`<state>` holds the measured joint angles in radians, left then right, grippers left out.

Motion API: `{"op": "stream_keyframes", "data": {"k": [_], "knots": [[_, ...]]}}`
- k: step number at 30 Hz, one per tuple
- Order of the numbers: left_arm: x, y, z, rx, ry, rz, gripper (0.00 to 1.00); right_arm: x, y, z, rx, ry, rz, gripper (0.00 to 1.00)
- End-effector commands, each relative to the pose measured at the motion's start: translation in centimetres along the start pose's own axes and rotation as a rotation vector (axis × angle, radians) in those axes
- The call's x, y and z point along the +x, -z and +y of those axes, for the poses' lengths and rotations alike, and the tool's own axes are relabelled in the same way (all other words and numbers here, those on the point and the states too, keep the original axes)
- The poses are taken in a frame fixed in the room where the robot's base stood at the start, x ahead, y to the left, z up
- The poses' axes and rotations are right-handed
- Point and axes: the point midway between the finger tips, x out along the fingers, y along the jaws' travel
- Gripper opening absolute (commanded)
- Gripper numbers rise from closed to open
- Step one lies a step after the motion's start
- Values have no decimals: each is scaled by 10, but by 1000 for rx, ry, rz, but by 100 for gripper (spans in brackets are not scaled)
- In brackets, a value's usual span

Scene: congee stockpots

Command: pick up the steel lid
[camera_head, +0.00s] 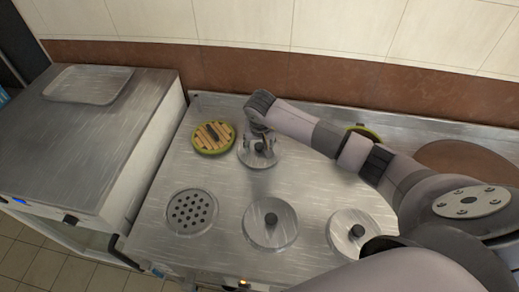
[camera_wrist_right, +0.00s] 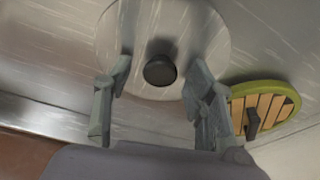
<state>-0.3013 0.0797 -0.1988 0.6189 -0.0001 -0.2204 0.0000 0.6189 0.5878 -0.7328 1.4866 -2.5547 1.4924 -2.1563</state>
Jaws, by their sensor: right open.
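A round steel lid (camera_head: 272,160) with a black knob lies flat at the back of the steel counter; it also shows in the right wrist view (camera_wrist_right: 200,35). My right gripper (camera_head: 259,143) is over this lid, pointing down. In the right wrist view my right gripper (camera_wrist_right: 159,72) is open, with one finger on each side of the black knob (camera_wrist_right: 160,71); I cannot tell whether they touch it. Two similar steel lids, one front middle (camera_head: 258,233) and one front right (camera_head: 343,223), also lie on the counter. My left gripper is not in view.
A green-rimmed wooden-slat lid (camera_head: 213,137) lies just left of the back steel lid. A perforated disc (camera_head: 192,211) is front left. Another green-rimmed item (camera_head: 368,131) is partly behind my right arm. A brown round surface (camera_head: 465,160) is at right. A tiled wall stands behind.

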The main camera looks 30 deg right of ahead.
Motion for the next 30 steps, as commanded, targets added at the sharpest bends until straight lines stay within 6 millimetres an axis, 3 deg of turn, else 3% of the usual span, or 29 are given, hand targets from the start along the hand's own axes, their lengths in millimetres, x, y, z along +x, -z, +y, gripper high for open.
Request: {"op": "stream_keyframes", "data": {"k": [2,24,30], "knots": [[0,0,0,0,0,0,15,0,0,0,0,0,0,50],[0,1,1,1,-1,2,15,-1,0,0,0,0,1,1],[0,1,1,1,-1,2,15,-1,1,0,0,0,1,0]]}}
